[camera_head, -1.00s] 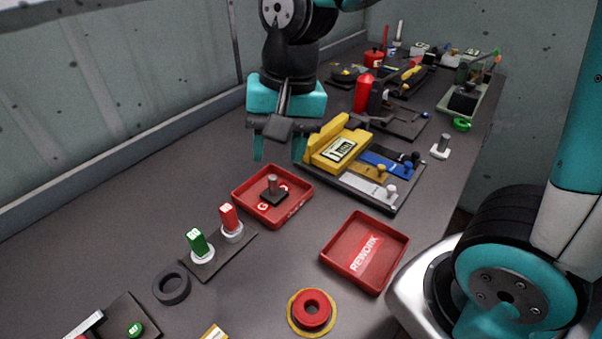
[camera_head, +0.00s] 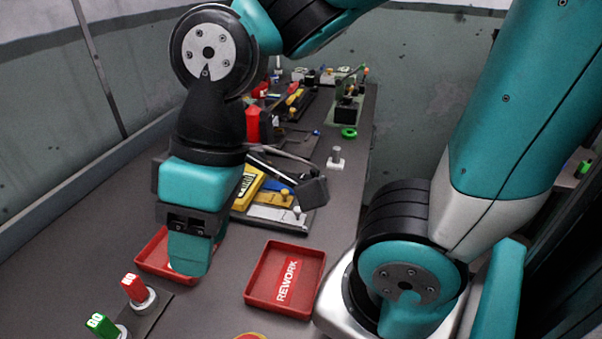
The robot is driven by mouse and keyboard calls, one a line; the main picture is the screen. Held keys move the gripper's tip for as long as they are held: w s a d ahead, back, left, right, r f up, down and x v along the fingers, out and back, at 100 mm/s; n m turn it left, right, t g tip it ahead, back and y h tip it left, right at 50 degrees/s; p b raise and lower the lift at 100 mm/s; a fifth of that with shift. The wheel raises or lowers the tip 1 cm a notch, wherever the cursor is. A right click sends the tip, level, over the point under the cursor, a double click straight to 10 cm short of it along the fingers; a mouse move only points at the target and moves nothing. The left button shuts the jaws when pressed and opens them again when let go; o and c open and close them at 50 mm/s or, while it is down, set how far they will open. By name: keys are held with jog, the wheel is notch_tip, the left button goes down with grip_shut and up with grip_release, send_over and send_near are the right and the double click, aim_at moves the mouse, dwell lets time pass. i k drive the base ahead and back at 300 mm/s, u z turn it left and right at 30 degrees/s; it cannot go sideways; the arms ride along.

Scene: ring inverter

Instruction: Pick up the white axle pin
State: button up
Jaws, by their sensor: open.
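The white axle pin (camera_head: 336,157) stands upright, a grey shaft on a white base, on the bench near its right edge in the upper middle of the picture. My gripper (camera_head: 190,262) is at lower left, well to the left of the pin and nearer the camera, pointing down. It is seen side-on, with one teal finger showing in front and the other hidden. It is open, with nothing visible held, and it covers part of a red tray (camera_head: 146,262).
A red REWORK tray (camera_head: 256,292) lies front centre. A fixture with a yellow block (camera_head: 247,187) stands behind it, partly hidden by my arm. A green ring (camera_head: 349,133) lies just beyond the pin. Red (camera_head: 134,288) and green (camera_head: 101,325) gauges stand lower left.

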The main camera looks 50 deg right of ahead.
aim_at(335, 162)
jog(key=u, duration=2)
jog(key=k, duration=1.25)
jog(key=z, duration=1.9)
jog(key=i, duration=0.5)
